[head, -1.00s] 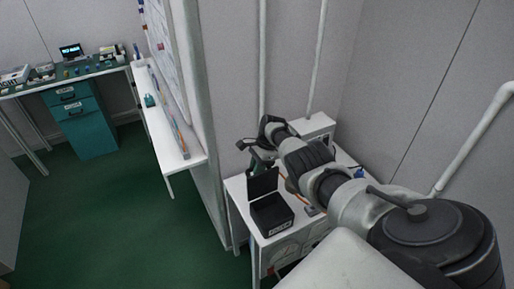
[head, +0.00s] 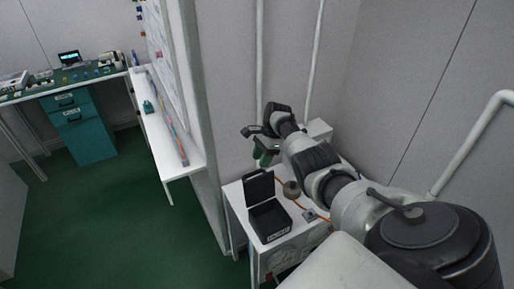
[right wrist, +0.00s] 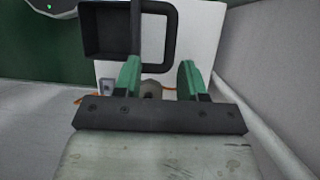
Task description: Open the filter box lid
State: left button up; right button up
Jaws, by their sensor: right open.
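The black filter box (head: 270,222) stands on a white bench, with a pale label on its front. Its lid (head: 259,187) stands up, roughly vertical at the back edge, and the dark inside shows. In the right wrist view the box (right wrist: 104,32) is at the upper left, with the lid (right wrist: 172,40) edge-framed beside it. My right gripper (head: 264,158) is above and behind the lid, apart from it in the head view. My left gripper is not in view.
On the white bench (head: 236,205) are a grey round object (head: 291,189) and an orange cable (head: 313,211). A light box (head: 319,129) is behind my right arm. A wall with pipes bounds the back. Green floor (head: 120,215) is clear to the left.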

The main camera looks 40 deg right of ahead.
jog(key=shift+v, duration=1.75)
